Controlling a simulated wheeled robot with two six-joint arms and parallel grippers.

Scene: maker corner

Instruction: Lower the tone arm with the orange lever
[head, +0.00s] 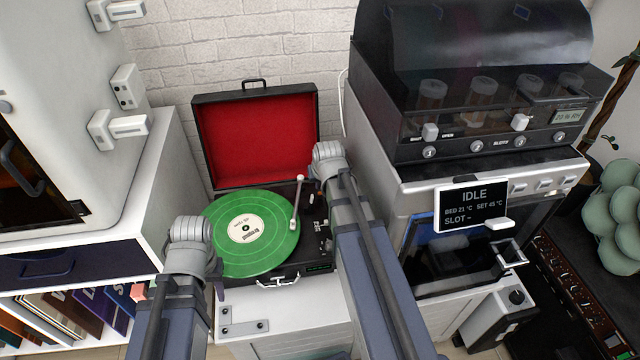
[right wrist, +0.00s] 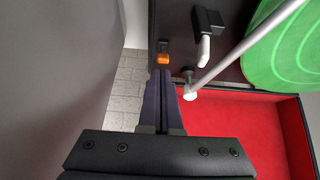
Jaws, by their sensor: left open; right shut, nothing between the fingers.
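The record player (head: 290,273) is an open case with a red-lined lid and a green record (head: 250,240). Its pale tone arm (head: 296,208) reaches over the record's right part; it also shows in the right wrist view (right wrist: 240,50). I cannot tell whether its tip touches the record. The small orange lever (right wrist: 163,59) sits on the black deck, just beyond the tips of my right gripper (right wrist: 163,74), which is shut and empty. Contact with the lever is unclear. My left gripper (head: 218,282) is open and empty at the case's front left.
A black knob with a white lever (right wrist: 205,35) sits beside the orange lever. A machine with a screen reading IDLE (head: 473,205) stands to the right. A white cabinet (head: 150,180) with a record shelf is at left. A brick wall is behind.

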